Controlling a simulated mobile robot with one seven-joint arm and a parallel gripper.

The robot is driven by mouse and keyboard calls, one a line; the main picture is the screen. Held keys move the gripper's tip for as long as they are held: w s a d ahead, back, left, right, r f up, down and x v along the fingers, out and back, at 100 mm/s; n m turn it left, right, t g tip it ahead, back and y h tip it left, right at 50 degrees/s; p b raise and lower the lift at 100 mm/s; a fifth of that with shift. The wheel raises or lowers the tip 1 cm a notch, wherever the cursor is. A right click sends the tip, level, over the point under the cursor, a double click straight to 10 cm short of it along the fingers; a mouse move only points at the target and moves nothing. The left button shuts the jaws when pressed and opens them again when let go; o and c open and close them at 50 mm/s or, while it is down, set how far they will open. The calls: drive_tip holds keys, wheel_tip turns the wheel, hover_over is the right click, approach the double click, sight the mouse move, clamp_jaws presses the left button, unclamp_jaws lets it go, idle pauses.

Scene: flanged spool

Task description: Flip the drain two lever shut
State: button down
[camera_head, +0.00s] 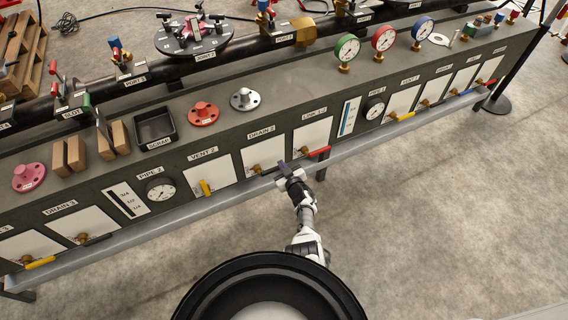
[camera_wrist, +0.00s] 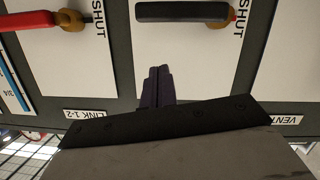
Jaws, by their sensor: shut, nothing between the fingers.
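The drain two panel (camera_head: 265,157) is a white plate under the DRAIN 2 label (camera_head: 262,131). Its brass valve (camera_head: 256,169) is left of my gripper (camera_head: 283,168). In the wrist view, the lever (camera_wrist: 180,12) is a black bar lying level across the panel, its brass pivot (camera_wrist: 216,23) at its right end. SHUT is printed beside the pivot. My gripper (camera_wrist: 160,72) is shut and empty in front of the panel. Its fingertips point towards the lever, with bare panel showing between them in the picture. In the head view my gripper partly hides the lever.
A red lever (camera_head: 317,151) on the LINK 1-2 panel is close on the right; it also shows in the wrist view (camera_wrist: 21,22). A yellow upright lever (camera_head: 205,187) is on the VENT 2 panel at left. A grey rail (camera_head: 225,206) runs below the panels. The floor in front is clear.

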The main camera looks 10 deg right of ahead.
drive_tip(key=p+v, duration=0.4)
drive_tip(key=v, duration=0.4)
idle(0.4)
